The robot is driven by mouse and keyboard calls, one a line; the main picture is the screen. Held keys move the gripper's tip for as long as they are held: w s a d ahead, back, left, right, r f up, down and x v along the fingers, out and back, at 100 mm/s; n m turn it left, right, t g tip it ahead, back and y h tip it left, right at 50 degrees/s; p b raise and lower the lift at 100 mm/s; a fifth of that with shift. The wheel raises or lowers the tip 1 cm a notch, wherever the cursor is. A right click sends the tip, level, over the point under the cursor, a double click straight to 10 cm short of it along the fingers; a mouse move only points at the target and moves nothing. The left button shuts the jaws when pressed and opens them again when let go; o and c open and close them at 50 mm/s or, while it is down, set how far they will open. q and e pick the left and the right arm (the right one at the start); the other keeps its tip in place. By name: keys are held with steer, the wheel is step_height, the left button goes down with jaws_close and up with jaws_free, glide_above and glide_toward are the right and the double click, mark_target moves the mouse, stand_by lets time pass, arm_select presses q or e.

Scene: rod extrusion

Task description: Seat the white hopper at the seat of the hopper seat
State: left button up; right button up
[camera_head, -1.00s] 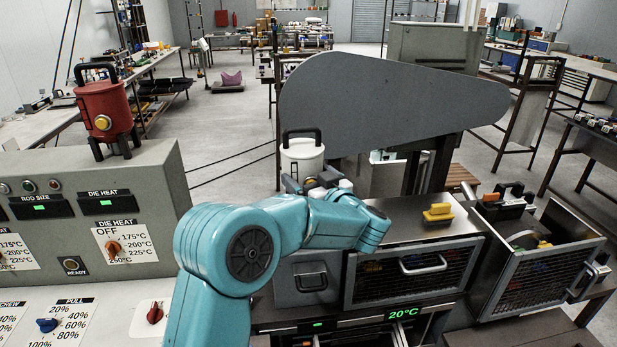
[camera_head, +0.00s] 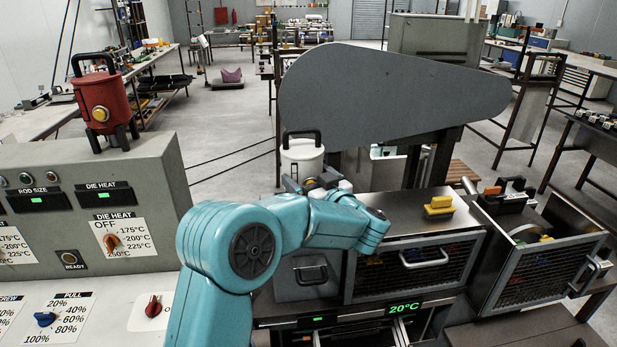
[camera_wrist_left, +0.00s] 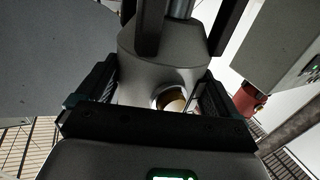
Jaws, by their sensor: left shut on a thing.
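The white hopper (camera_head: 302,163), a pale can with a black handle on top, stands upright at the middle of the head view, in front of the big grey guard. My left gripper (camera_head: 317,183) is shut on its lower part, partly hidden by my own wrist. In the left wrist view the hopper (camera_wrist_left: 160,55) fills the space between the fingers (camera_wrist_left: 157,88), with a round yellowish port facing the camera. The hopper's underside and the hopper seat are hidden, so I cannot tell whether they touch. My right gripper is out of view.
A red hopper (camera_head: 103,100) stands on the grey control cabinet (camera_head: 155,170) at left. The large grey guard (camera_head: 400,100) rises behind the white hopper. A yellow block (camera_head: 438,207) lies on the steel machine top. An open mesh door (camera_head: 545,270) juts out at right.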

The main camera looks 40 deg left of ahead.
arm_select(q)
steer(key=shift+f+b, duration=0.4)
steer(key=shift+f, duration=0.15)
steer(key=o, duration=1.4)
steer(key=shift+s+d+f, duration=0.1)
steer(key=b+v, duration=0.3)
steer(key=v, duration=1.3)
steer(key=shift+d, duration=0.2)
